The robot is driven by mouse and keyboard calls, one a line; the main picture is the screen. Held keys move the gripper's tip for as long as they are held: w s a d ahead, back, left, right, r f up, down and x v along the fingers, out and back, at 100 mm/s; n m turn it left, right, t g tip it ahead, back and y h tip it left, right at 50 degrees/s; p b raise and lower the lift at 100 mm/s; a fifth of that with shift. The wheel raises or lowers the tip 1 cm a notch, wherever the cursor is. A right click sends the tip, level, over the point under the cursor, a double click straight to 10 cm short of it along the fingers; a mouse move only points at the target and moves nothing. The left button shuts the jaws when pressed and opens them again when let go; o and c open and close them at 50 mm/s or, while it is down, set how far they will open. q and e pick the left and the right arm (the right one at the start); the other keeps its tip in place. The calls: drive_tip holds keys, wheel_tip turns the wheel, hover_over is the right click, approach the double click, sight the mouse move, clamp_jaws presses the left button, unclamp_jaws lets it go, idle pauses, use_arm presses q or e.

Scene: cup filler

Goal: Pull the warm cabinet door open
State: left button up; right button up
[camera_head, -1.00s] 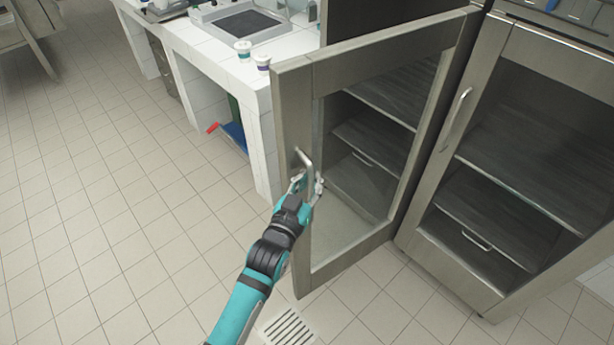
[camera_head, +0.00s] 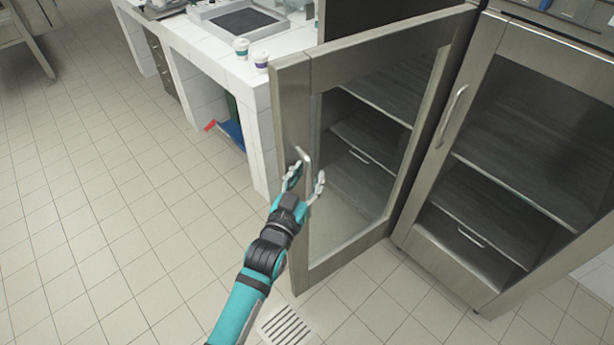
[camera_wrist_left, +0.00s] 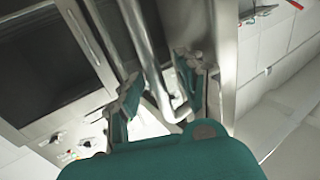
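The cabinet door (camera_head: 292,112) is a steel-framed glass panel. It stands swung out, with its free edge at the left in the head view. Its curved metal handle (camera_head: 303,157) sits near that edge. My left gripper (camera_head: 306,181) is at the handle's lower part, with its fingers spread apart and the bar between them. The wrist view shows the handle (camera_wrist_left: 152,75) between the two teal fingers, with gaps visible; any light contact is hard to tell. Shelves of the cabinet show through the glass. My right gripper is not in view.
A second glass-door cabinet (camera_head: 488,262) with its own handle (camera_head: 452,115) stands at the right. A white tiled counter (camera_head: 262,88) with two cups (camera_head: 241,48) is behind the door's free edge. Tiled floor to the left is clear; a drain grate (camera_head: 286,326) lies in front.

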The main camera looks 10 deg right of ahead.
use_arm(q)
drive_tip(key=shift+d, duration=0.15)
drive_tip(key=v, duration=1.2)
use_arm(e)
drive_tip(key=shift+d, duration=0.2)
use_arm(q)
drive_tip(key=shift+c, duration=0.5)
